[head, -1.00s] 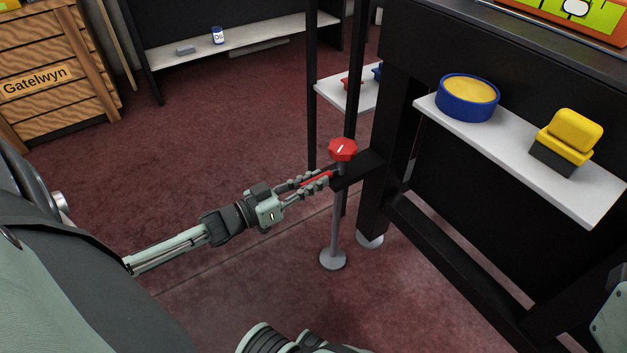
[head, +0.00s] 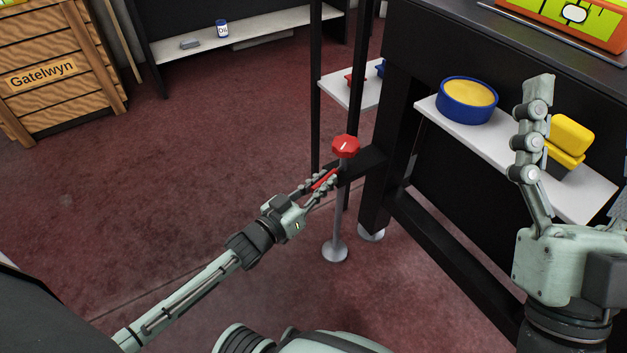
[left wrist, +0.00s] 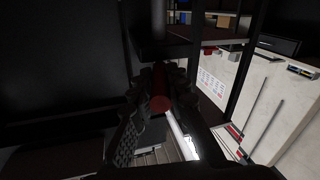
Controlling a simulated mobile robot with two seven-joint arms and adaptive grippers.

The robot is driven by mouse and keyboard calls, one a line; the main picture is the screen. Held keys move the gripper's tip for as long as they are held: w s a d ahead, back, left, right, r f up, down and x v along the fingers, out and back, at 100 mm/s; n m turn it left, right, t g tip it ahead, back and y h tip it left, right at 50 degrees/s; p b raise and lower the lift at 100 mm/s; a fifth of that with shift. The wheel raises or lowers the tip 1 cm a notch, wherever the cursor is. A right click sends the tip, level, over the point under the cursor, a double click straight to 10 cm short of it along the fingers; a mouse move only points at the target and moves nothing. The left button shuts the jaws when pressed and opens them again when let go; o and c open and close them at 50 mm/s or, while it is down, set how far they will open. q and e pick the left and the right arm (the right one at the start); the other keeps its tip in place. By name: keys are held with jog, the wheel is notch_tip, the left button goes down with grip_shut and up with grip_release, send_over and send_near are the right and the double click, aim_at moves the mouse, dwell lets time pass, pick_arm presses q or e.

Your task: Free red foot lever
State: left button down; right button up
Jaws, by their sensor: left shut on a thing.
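The red foot lever (head: 323,180) is a thin red bar sticking out beside the black bracket (head: 362,162) on the table leg. A red knob (head: 345,146) tops the grey foot rod (head: 339,215), whose round foot (head: 334,251) is at the floor. My left gripper (head: 321,183) is shut on the lever, with fingers on both sides of it. In the left wrist view the lever's round red end (left wrist: 160,103) shows between the dark fingers. My right gripper (head: 535,130) is raised at the right, seen side-on in front of the shelf, and its opening cannot be judged.
A white shelf (head: 495,150) holds a blue tub (head: 467,100) with yellow contents and a yellow-and-black object (head: 571,136). The black table frame (head: 440,235) stands at the right. A wooden crate (head: 55,75) is far left. Open red floor (head: 190,160) lies left of the lever.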

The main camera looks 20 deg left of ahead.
pick_arm(q)
jog(key=shift+s+f, duration=0.1)
jog(key=c, duration=1.5)
grip_release()
jog(key=shift+o, duration=0.2)
jog(key=v, duration=1.2)
